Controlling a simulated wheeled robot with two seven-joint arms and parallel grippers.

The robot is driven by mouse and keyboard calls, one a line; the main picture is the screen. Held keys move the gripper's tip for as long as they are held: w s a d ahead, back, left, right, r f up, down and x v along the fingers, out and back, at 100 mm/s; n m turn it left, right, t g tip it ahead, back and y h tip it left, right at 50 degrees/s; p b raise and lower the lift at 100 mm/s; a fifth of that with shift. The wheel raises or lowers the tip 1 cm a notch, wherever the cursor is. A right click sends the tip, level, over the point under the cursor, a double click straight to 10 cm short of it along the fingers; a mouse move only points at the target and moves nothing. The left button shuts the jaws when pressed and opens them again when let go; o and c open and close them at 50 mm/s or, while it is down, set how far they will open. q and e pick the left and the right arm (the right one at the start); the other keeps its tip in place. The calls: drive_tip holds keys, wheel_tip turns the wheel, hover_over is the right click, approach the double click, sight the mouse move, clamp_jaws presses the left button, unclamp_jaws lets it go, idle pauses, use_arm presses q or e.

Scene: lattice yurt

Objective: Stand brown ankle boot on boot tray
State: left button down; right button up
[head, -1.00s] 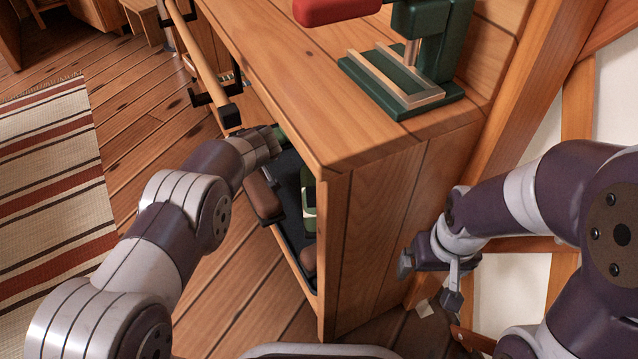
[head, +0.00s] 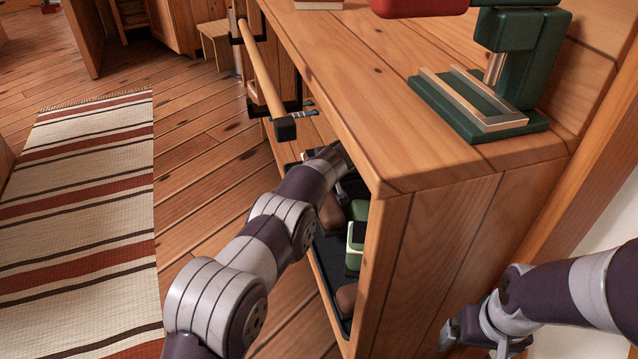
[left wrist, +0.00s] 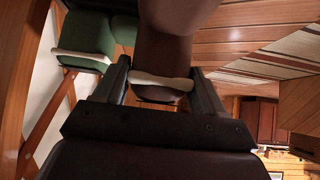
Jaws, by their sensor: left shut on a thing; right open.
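My left gripper (left wrist: 160,90) is shut on a brown boot (left wrist: 165,50) with a pale sole band, seen close in the left wrist view. In the head view my left arm reaches into the low open shelf of the wooden bench, and the gripper is mostly hidden. A brown boot (head: 331,214) shows just below it, seemingly the held one; whether it touches the tray is unclear. The dark boot tray (head: 328,258) lies in the shelf. My right gripper (head: 478,340) is open and empty at the lower right, outside the bench.
A green boot (head: 356,242) and another brown item (head: 346,298) are on the tray. The wooden bench (head: 425,265) has a top and side panel close to my left arm. A rail (head: 262,75) juts from its front. A green press (head: 480,100) stands on top. Floor at left is clear beside a striped rug (head: 95,220).

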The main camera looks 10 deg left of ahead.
use_arm(q)
wheel_tip(320, 180, down, 4)
drive_tip(key=shift+b, duration=1.25)
drive_tip(key=shift+r+p, duration=0.25)
drive_tip(key=shift+p, duration=0.05)
drive_tip(key=shift+c, duration=0.4)
unclamp_jaws()
drive_tip(key=p+v, duration=0.6)
drive_tip(key=v, duration=0.5)
drive_tip(key=shift+r, duration=0.15)
drive_tip(key=shift+s+d+r, duration=0.15)
drive_tip(key=shift+s, duration=0.1)
drive_tip(key=s+a+f+m+g+h, duration=0.1)
drive_tip(key=s+a+f+g, duration=0.1)
drive_tip(key=s, duration=0.6)
drive_tip(key=s+a+f+m+g, duration=0.1)
drive_tip(key=s+g, duration=0.2)
drive_tip(key=s, duration=0.4)
drive_tip(key=s+a+f+m+g+h, duration=0.1)
drive_tip(key=s+a+f+m+g, duration=0.1)
drive_tip(key=s, duration=0.6)
drive_tip(key=s+r+m+h, duration=0.2)
drive_tip(key=s+r, duration=0.6)
drive_tip(key=s, duration=0.4)
drive_tip(key=shift+s+d+t, duration=0.2)
drive_tip(key=shift+s+t, duration=0.1)
drive_tip(key=shift+s, duration=0.05)
use_arm(e)
wheel_tip(320, 180, up, 3)
drive_tip(key=shift+r, duration=0.2)
